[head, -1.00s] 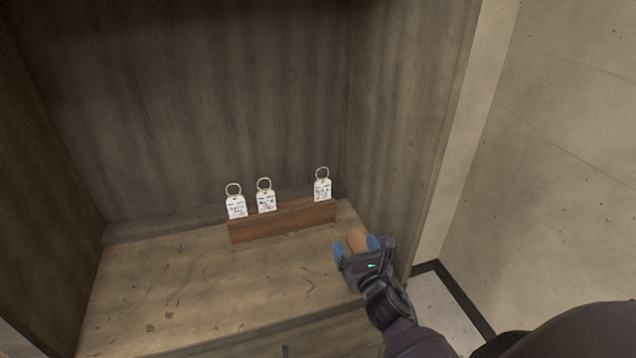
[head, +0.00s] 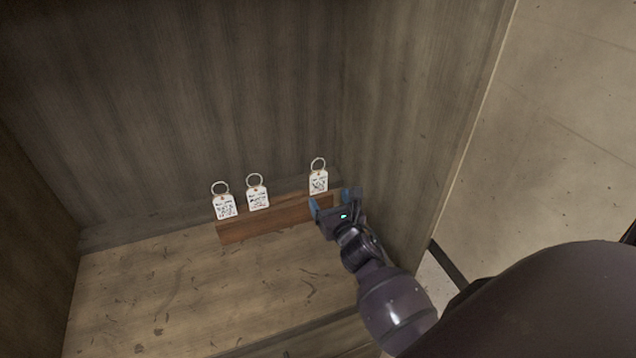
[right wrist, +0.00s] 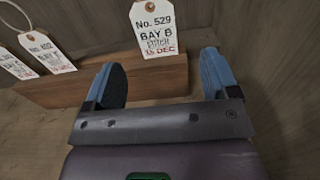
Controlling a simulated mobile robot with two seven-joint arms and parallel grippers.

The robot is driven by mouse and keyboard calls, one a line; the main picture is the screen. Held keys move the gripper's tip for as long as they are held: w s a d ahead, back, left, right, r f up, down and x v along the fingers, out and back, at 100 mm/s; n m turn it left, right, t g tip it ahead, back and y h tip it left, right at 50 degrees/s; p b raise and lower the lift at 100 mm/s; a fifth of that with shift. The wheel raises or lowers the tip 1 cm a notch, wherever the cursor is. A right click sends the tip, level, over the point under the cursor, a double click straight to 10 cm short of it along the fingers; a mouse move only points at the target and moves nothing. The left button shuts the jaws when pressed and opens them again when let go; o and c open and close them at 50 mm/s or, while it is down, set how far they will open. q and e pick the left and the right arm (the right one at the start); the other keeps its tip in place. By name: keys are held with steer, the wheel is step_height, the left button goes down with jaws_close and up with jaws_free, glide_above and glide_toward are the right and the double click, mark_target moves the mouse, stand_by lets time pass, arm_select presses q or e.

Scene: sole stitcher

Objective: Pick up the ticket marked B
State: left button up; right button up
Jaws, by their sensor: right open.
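The ticket marked B (right wrist: 157,30) is a white tag reading "No. 529 BAY B" in the right wrist view. It stands upright at the right end of a wooden holder and also shows in the head view (head: 318,182), with a ring above it. My right gripper (head: 328,200) is open, with blue fingertips just below and in front of this ticket. In the right wrist view the fingers (right wrist: 163,80) are spread to either side below the ticket, with nothing between them. My left gripper is out of view.
The wooden holder (head: 265,222) stands on the wooden shelf (head: 190,290). Two other white tickets, a left one (head: 224,207) and a middle one (head: 258,198), stand in it to the left. The cabinet's right wall (head: 405,150) is close to my right gripper. The shelf front is clear.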

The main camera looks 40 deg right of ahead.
mark_target(319, 184)
steer(key=x, duration=0.4)
steer(key=shift+w+a, duration=0.2)
steer(key=shift+w, duration=0.05)
steer(key=shift+w+d, duration=0.15)
steer(key=shift+w, duration=0.3)
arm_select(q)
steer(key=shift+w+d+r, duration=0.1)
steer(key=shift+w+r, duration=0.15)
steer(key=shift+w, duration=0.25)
arm_select(e)
steer(key=shift+c, duration=0.5)
steer(key=c, duration=0.9)
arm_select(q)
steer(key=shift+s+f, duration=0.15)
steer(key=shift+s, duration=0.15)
arm_select(e)
steer(key=shift+r, duration=0.1)
